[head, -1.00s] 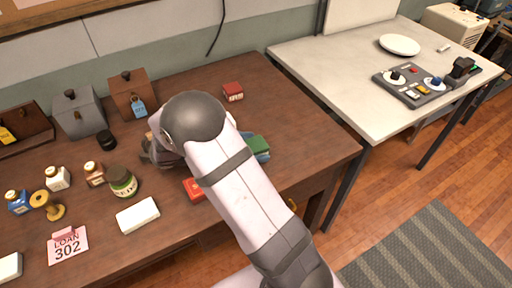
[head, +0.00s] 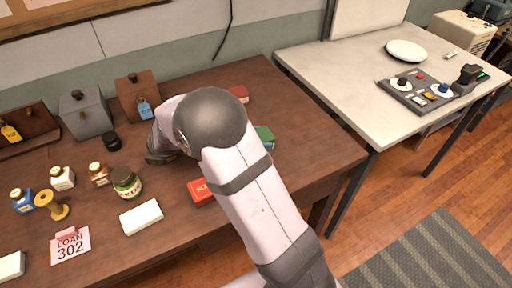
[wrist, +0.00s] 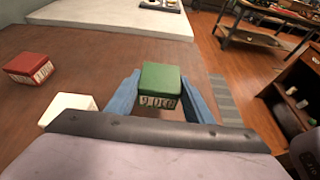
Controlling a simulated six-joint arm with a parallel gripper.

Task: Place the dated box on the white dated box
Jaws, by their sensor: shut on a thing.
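A green box (wrist: 160,82) with dark date lettering on its front sits between the two blue fingers of my gripper (wrist: 160,98) in the wrist view. My gripper is shut on it. In the head view the green box (head: 265,135) shows just right of my arm, which hides most of my gripper. A white box (wrist: 68,106) stands left of my gripper in the wrist view, partly cut off by my gripper's body; no lettering on it is readable. In the head view my arm appears to cover it.
A dark red box (wrist: 30,68) with lettering stands farther left on the table. A brighter red box (head: 201,191) lies near the front edge. A white block (head: 141,217), jars, bottles and a loan card (head: 70,245) fill the left side. The table's right part is clear.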

